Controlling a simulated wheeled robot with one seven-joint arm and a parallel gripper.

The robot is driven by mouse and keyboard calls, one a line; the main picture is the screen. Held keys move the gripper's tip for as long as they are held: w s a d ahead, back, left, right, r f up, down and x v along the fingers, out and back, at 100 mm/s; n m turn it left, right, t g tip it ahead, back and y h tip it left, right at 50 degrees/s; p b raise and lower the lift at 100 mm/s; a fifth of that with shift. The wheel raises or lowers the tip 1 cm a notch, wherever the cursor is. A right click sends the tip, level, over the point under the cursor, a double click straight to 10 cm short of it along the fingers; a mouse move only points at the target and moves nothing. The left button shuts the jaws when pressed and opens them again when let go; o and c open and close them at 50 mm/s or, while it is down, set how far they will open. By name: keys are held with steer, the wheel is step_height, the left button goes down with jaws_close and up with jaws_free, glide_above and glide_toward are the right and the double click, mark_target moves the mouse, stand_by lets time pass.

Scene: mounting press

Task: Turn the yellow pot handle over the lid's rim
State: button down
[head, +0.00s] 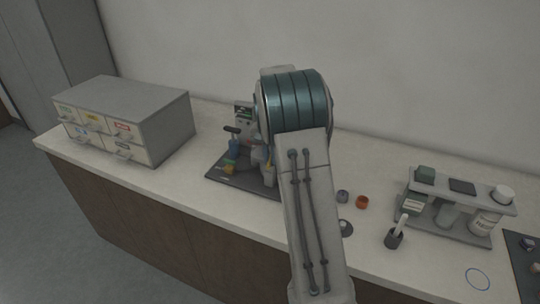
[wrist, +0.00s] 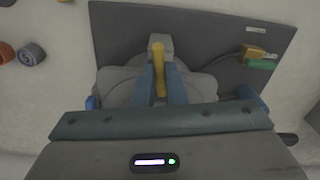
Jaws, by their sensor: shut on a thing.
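The yellow pot handle (wrist: 157,58) shows in the wrist view, standing between the two blue fingers of my gripper (wrist: 158,80). My gripper is shut on it. The round grey pot lid (wrist: 118,82) lies beneath the fingers, and a grey block sits at the handle's far end. My gripper's body covers the near part of the lid. My arm hides most of the press there.
The press stands on a dark base plate (head: 221,172). Left is a grey drawer cabinet (head: 146,113). Right are an orange-brown cup (head: 362,202), a small grey-purple cup (head: 342,196), a dark holder (head: 394,238) and a rack of containers (head: 460,204). Open counter lies between cabinet and press.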

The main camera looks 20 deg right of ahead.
steer(key=shift+w+r+m, duration=0.1)
steer(key=shift+r+m, duration=0.05)
steer(key=shift+m, duration=0.65)
steer(key=c, duration=1.5)
jaws_free()
step_height(320, 180, up, 14)
steer(key=shift+f, duration=0.15)
